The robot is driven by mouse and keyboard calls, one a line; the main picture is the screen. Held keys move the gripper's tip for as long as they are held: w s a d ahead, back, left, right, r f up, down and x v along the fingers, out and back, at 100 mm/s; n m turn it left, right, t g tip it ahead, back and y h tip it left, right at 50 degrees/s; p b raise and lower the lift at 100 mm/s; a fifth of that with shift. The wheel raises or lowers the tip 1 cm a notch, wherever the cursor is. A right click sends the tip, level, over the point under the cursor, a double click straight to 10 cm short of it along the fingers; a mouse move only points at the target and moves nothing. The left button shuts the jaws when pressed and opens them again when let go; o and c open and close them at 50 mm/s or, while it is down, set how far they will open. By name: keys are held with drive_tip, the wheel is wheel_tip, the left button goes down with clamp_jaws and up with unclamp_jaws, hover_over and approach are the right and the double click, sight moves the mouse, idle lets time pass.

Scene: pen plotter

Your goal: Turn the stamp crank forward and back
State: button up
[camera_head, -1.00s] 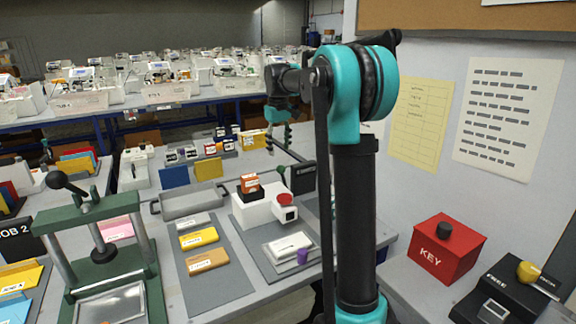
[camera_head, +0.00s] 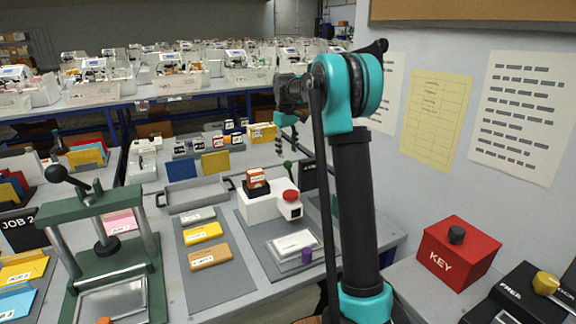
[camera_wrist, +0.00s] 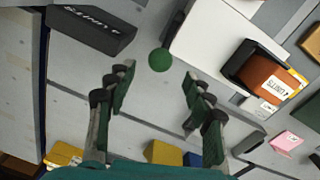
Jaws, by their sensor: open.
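A round green knob (camera_head: 288,164), which looks like the handle of the stamp crank, stands behind the white stamp machine (camera_head: 262,207). The machine carries an orange block and a red button (camera_head: 291,196). My gripper (camera_head: 287,145) hangs just above the knob, pointing down. In the wrist view the knob (camera_wrist: 159,60) shows from above, between and slightly beyond the tips of my open gripper (camera_wrist: 157,78). No finger visibly touches it. The crank's arm below the knob is mostly hidden.
A dark labelled block (camera_wrist: 92,30) lies close beside the knob. An orange stamp block (camera_wrist: 268,80) sits on the other side. A grey tray (camera_head: 197,193), a green press (camera_head: 105,240) and a red KEY box (camera_head: 458,254) stand farther off.

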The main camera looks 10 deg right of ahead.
sight(288, 164)
wheel_tip(288, 164, down, 7)
drive_tip(key=shift+d+f, duration=0.1)
drive_tip(key=shift+c, duration=0.2)
clamp_jaws()
idle(0.4)
